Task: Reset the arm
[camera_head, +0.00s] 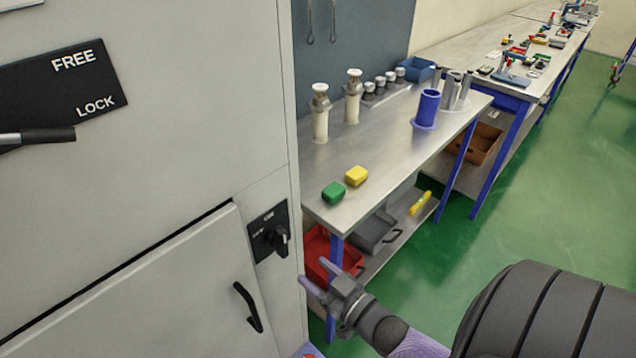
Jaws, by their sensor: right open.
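My right gripper (316,277) is at the lower middle of the head view, its arm coming in from the lower right. Its two fingers are spread apart with nothing between them. It is in front of the red bin under the bench and to the right of the grey cabinet (190,130). It appears clear of the cabinet's black rotary switch (280,240) and black door handle (248,307). My left gripper does not show.
A red bin (318,252) sits below. A black lever (38,136) is on the cabinet's FREE/LOCK panel. Green floor is open at right.

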